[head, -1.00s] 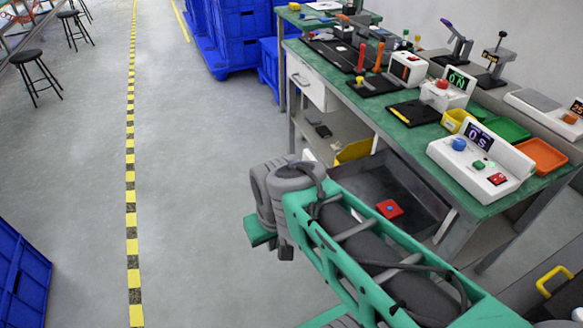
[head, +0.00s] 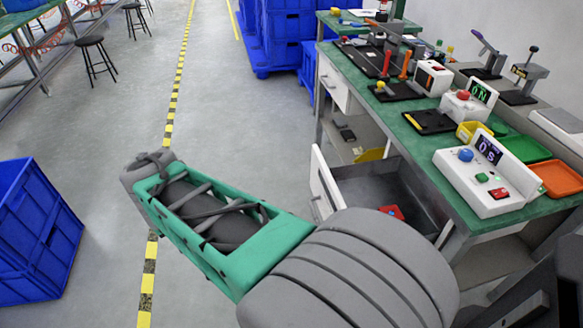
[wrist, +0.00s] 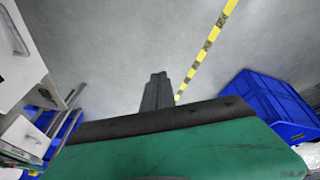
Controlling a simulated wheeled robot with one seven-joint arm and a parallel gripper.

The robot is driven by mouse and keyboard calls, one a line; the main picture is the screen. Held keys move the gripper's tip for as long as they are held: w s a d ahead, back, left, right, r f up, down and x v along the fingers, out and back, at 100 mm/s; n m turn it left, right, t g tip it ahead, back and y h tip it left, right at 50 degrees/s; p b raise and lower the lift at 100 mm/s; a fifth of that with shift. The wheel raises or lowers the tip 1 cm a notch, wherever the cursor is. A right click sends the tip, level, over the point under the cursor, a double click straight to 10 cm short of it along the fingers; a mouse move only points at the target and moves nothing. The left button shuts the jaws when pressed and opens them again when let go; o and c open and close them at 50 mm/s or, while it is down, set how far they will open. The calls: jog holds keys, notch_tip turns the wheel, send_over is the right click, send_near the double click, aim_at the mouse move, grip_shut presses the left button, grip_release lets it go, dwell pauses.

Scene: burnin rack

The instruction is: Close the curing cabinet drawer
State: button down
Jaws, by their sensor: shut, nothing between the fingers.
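The drawer (head: 325,187) under the green-topped bench stands open in the head view. Its white front panel with a handle is out over the floor, and my arm covers its lower part. A red block (head: 392,211) lies inside its grey tray. My gripper (wrist: 158,76) shows in the wrist view as dark fingers, shut and empty, pointing over bare floor. A white panel with a handle (wrist: 20,52) is at the left of that view, apart from the fingers; I cannot tell which drawer it belongs to.
A closed white drawer (head: 333,83) is farther along the bench. A control box (head: 485,175) and several devices stand on the bench top. A blue crate (head: 38,230) is on the floor at left. The floor between crate and bench is largely clear.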

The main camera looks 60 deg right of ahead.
jog(key=d+m+g+h, duration=0.1)
jog(key=d+m+h, duration=0.15)
jog(key=d, duration=0.95)
jog(key=m+g+h, duration=0.2)
jog(key=m+g, duration=0.1)
jog(key=m, duration=0.1)
send_near(314, 169)
jog(key=w+a+r, duration=0.2)
jog(key=w+a, duration=0.1)
jog(key=a, duration=0.3)
jog(key=shift+m+h, duration=0.25)
jog(key=s+d+f+b, duration=0.1)
jog(key=d+f, duration=0.1)
jog(key=d, duration=0.1)
jog(key=s+d+f+b, duration=0.1)
jog(key=d+f, duration=0.2)
jog(key=d+f+b, duration=0.1)
jog(key=d+f, duration=0.1)
jog(key=d, duration=0.1)
jog(key=shift+s+f, duration=0.4)
jog(key=shift+s+d, duration=0.3)
jog(key=shift+d, duration=0.05)
